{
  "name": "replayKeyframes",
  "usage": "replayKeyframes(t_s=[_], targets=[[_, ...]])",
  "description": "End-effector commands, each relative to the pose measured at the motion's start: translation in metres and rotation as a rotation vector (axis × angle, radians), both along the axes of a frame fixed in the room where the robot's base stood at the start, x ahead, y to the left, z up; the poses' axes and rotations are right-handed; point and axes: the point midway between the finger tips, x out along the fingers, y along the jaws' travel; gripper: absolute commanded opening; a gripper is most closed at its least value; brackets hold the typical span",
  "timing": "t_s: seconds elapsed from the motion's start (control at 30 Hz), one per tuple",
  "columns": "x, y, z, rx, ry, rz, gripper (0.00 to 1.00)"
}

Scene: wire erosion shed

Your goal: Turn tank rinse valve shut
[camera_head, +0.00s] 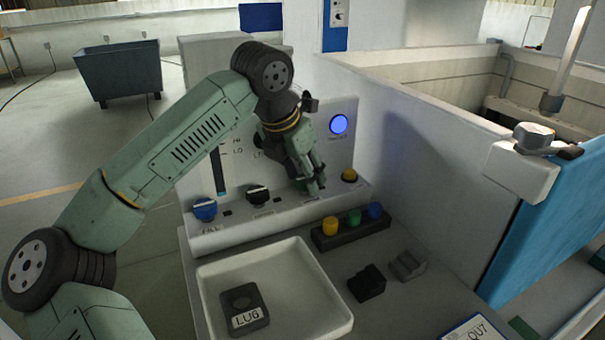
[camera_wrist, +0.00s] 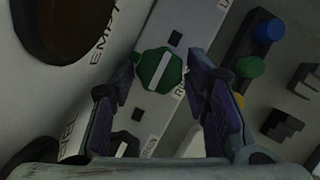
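A green knob with a white line across its face (camera_wrist: 158,71) sits on the panel between my gripper's fingertips in the wrist view. Lettering beside it is partly hidden and starts with R; I take this knob to be the rinse valve. Its white line runs slantwise in the picture. In the head view only a bit of green shows behind my gripper (camera_head: 314,182). My gripper also shows in the wrist view (camera_wrist: 162,88), its fingers spread to either side of the knob, with no clear contact visible.

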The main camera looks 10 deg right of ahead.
Motion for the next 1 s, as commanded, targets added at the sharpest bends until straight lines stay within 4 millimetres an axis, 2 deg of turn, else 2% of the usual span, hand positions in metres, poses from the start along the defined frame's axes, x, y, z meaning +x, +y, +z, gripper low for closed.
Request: replayKeyframes(t_s=[0.17,0.57,1.0], targets=[[0.0,0.0,0.0,0.0,0.0,0.001,0.56],[0.0,0.002,0.005,0.0,-0.001,0.004,0.56],[-0.015,0.02,0.062,0.001,-0.001,0.002,0.56]])
